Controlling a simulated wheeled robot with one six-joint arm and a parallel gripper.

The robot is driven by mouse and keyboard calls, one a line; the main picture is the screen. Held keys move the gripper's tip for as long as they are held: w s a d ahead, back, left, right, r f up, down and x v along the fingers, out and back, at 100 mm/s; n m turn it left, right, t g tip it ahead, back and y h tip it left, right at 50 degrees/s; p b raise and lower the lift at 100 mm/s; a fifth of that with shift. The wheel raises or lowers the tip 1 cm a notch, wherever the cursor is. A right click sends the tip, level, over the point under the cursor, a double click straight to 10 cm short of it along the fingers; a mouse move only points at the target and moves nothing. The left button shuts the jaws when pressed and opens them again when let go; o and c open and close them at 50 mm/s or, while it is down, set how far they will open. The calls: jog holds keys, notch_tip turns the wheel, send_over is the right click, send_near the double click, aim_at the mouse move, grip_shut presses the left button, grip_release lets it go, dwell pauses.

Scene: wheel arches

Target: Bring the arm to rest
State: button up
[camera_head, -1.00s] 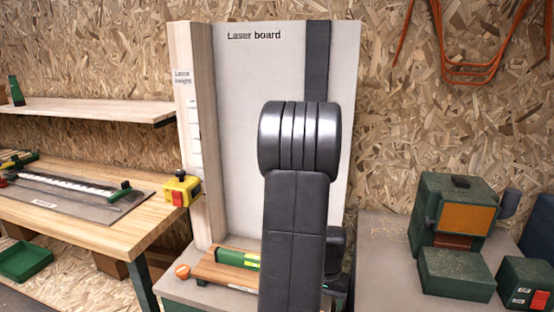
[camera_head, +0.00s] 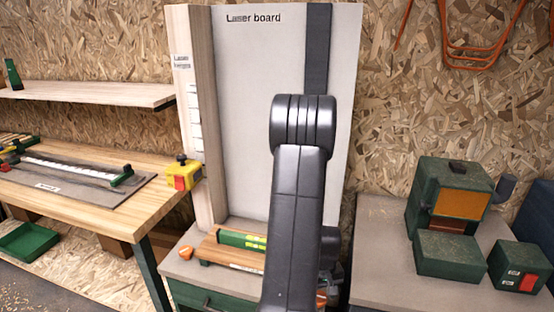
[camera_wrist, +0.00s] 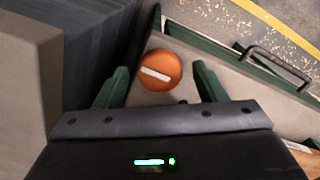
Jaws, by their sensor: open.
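My arm (camera_head: 296,210) rises in front of the laser board (camera_head: 265,75) in the head view, bent at a dark, ribbed joint. My gripper (camera_wrist: 160,78) shows in the wrist view with its two green fingers well apart. A round orange thing with a white stripe (camera_wrist: 160,70) lies on the grey surface below, seen in the gap between the fingers. Nothing is seen held. In the head view my arm hides most of the gripper.
A wooden block with a green-and-yellow level (camera_head: 240,240) and a small orange thing (camera_head: 185,252) lie left of my arm. Green boxes (camera_head: 452,256) stand to the right. A yellow-and-red switch box (camera_head: 183,174) is on the left bench's corner. A drawer handle (camera_wrist: 275,68) shows in the wrist view.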

jog(key=shift+r+n+p, duration=0.15)
jog(key=shift+n+p, duration=0.3)
jog(key=shift+n, duration=0.35)
jog(key=shift+w+r, duration=0.1)
jog(key=shift+r, duration=3.75)
